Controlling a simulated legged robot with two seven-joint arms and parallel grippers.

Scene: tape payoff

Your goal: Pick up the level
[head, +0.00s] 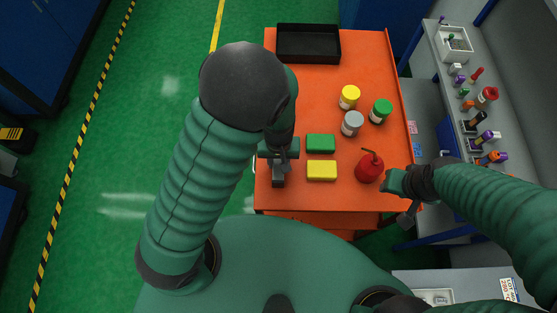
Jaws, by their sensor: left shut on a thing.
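My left gripper (279,178) is low over the left front part of the orange cart top (316,87). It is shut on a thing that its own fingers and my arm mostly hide. I cannot make out that thing's shape, or whether it touches the cart top. I see no thing elsewhere that I can clearly tell is the level. A green block (320,143) and a yellow block (321,170) lie just right of my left gripper. My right gripper (407,216) is by the cart's right front corner, and its jaws are too small to read.
A red oil can (369,167) stands near my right gripper. Yellow (349,97), green (381,111) and grey (352,123) lidded jars stand mid-cart. A black tray (309,43) sits at the back. A bench (446,88) with several small items runs along the right.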

